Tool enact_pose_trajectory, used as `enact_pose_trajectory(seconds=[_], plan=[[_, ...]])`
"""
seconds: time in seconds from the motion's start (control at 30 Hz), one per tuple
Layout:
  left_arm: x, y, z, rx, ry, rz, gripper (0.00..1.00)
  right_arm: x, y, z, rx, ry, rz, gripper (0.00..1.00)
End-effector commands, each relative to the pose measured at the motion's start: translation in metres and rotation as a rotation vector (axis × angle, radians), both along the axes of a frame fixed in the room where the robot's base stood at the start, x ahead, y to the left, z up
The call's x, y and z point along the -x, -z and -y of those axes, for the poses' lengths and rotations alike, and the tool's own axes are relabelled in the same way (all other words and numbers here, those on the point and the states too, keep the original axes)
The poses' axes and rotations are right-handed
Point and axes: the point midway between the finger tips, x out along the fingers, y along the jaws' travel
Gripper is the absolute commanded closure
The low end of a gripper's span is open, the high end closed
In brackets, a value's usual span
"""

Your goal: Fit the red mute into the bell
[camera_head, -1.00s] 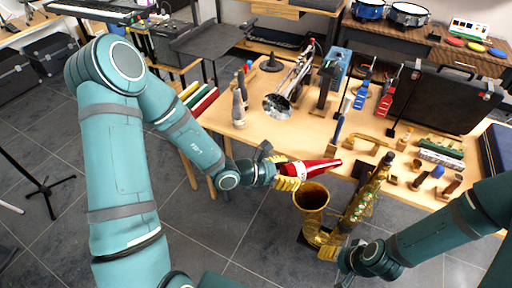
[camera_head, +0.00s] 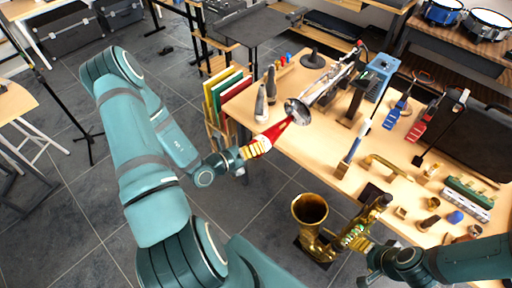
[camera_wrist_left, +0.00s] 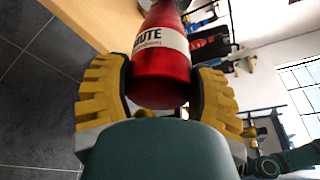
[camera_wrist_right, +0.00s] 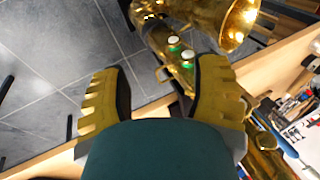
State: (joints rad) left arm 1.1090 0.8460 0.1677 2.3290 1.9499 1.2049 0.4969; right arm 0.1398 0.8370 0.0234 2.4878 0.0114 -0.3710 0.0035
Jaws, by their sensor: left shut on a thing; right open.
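The red mute (camera_head: 274,134) is a cone with a white label, held by its wide end in my left gripper (camera_head: 256,148). In the left wrist view the mute (camera_wrist_left: 160,75) sits between both yellow fingers. Its narrow end points at the silver trumpet's bell (camera_head: 298,112) and overlaps its near edge in the head view; I cannot tell whether it touches or enters. The gold saxophone's upturned bell (camera_head: 310,209) is off the table's front edge. My right gripper (camera_head: 366,248) is open beside the saxophone body, which shows beyond its fingers in the right wrist view (camera_wrist_right: 175,45).
The wooden table (camera_head: 290,150) holds the trumpet, grey bottle-like items (camera_head: 261,103), a blue-topped stand (camera_head: 382,68) and small instruments on stands. Coloured folders (camera_head: 226,92) stand at the table's left end.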

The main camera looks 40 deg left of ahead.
Motion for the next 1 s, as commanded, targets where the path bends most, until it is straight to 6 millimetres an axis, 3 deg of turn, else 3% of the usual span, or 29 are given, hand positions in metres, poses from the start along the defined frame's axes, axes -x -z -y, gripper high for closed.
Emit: enact_pose_trajectory(seconds=[1.0], plan=[[-0.065, 0.000, 0.006, -0.003, 0.003, 0.002, 0.80, 0.000, 0.018, -0.001, 0.004, 0.001, -0.001, 0.39]])
